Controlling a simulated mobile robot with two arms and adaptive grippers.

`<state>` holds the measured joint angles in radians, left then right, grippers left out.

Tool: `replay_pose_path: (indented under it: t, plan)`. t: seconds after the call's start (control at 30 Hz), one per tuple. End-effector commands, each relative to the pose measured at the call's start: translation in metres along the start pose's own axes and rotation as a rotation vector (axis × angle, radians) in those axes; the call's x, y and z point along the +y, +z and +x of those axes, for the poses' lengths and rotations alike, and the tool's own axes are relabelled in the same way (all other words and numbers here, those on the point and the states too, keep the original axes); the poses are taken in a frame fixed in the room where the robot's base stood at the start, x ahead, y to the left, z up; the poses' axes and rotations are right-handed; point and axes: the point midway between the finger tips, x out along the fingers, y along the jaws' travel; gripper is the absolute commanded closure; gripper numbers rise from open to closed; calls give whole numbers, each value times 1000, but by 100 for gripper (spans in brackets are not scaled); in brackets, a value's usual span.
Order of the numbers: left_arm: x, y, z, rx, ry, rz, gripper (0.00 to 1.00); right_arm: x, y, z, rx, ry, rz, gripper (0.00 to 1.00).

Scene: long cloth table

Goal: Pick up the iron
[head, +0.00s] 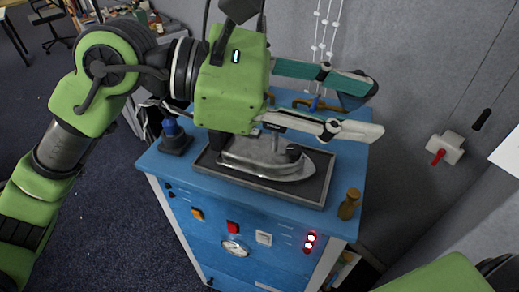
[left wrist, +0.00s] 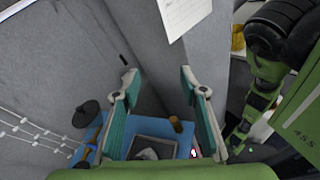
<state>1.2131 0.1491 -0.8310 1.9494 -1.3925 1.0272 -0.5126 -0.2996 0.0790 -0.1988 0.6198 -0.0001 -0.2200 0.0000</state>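The iron (head: 268,165) is grey metal with a pointed nose to the right. It rests on a dark tray (head: 312,198) on top of a blue cabinet (head: 185,175). My left gripper (head: 368,109) is open and empty, above the iron. Its fingers point to the right, and the near finger and gripper body hide part of the iron's top and handle. In the left wrist view the iron (left wrist: 148,154) shows only partly at the bottom, below the open fingers (left wrist: 160,76). My right gripper does not show clearly; only green arm parts are visible.
A dark holder with a blue top (head: 173,138) stands left of the tray. A small brown wooden piece (head: 349,203) stands at the front right corner. The cabinet front has a gauge (head: 235,247) and red lights (head: 310,243). A grey wall is close behind and right.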

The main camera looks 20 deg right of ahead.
Motion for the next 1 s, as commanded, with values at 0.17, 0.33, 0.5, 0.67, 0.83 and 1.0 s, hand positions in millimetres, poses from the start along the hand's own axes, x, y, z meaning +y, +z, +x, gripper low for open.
replay_pose_path:
  t: [0.17,0.33,0.5,0.67,0.83,1.0]
  plan:
    - [30,-72,-30,571,14,281,61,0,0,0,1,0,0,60]
    - [64,-99,-92,974,58,409,61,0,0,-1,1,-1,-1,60]
    - [79,-102,-127,1151,86,443,61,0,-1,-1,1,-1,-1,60]
    - [85,-118,-124,1170,84,442,61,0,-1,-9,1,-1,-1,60]
    - [95,-147,-109,1166,84,441,61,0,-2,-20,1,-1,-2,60]
    - [103,-168,-98,1165,85,442,61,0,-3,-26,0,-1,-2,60]
